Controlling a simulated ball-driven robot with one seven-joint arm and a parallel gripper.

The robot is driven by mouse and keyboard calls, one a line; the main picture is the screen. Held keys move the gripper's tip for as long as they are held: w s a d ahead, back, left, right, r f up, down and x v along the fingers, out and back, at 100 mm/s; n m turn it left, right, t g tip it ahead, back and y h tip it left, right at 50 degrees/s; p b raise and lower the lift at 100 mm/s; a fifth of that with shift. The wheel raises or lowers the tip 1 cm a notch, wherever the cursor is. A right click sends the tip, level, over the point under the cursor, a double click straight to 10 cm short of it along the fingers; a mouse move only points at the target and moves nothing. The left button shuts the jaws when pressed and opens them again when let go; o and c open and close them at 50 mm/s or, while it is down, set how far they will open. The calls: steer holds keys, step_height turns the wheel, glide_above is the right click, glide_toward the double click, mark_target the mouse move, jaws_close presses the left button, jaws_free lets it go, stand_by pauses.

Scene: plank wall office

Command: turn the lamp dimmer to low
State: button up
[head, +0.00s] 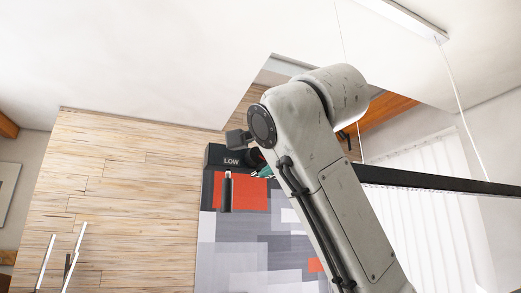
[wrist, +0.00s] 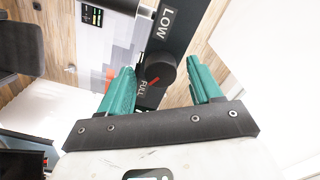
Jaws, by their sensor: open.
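The dimmer is a black plate (wrist: 176,35) on the wall, lettered LOW and FULL, with a round dark knob (wrist: 161,72). A red mark on the knob points toward the FULL end. In the head view the plate's LOW end (head: 231,161) shows; my arm hides the rest. My gripper (wrist: 160,66) is open, its teal fingers on either side of the knob in the wrist view. I cannot tell whether they touch it or how far they reach around it. In the head view only a bit of teal finger (head: 262,173) shows beside my arm.
A grey, white and red patterned panel (head: 240,235) hangs on the plank wall (head: 125,180) below the dimmer, with a dark upright object (head: 226,192) in front. A black bar (head: 440,182) runs at the right. A dark chair (wrist: 18,50) shows at left in the wrist view.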

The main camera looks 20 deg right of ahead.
steer(key=shift+c, duration=0.4)
steer(key=c, duration=1)
steer(key=shift+o, duration=0.2)
